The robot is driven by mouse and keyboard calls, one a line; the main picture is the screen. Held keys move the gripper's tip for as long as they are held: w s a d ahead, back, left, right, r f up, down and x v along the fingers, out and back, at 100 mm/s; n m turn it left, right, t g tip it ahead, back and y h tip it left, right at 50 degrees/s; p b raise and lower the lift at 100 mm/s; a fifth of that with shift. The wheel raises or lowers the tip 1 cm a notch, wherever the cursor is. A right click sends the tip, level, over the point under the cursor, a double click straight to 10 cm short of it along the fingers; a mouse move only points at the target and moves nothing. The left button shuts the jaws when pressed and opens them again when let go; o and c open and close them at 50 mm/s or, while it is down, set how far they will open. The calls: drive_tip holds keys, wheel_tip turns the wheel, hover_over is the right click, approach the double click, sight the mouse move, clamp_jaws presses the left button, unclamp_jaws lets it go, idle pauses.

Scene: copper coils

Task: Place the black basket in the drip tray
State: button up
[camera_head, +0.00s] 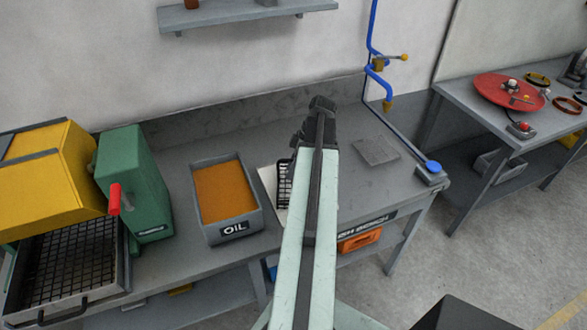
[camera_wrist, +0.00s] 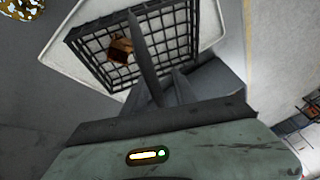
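The black basket (camera_wrist: 88,56) is a wire-mesh basket with a small copper-brown piece (camera_wrist: 121,50) inside. It is over a shallow white tray (camera_wrist: 58,52), which looks like the drip tray; I cannot tell whether it rests there or is slightly raised. In the head view the basket (camera_head: 284,187) and white tray (camera_head: 270,178) are partly hidden behind my arm, right of the oil container. My gripper (camera_wrist: 155,55) is at the basket's near rim. One finger reaches across the mesh, and the other ends near the rim. Whether they grip it is unclear.
A grey container of orange-brown oil (camera_head: 225,192) stands left of the white tray. Farther left are a green machine (camera_head: 135,180) and a handled tray with black mesh (camera_head: 75,265). A flat grey plate (camera_head: 375,151) lies right, near blue piping (camera_head: 375,65).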

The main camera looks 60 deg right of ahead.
drive_tip(key=p+v, duration=1.1)
drive_tip(key=v, duration=0.1)
drive_tip(key=shift+r, duration=0.2)
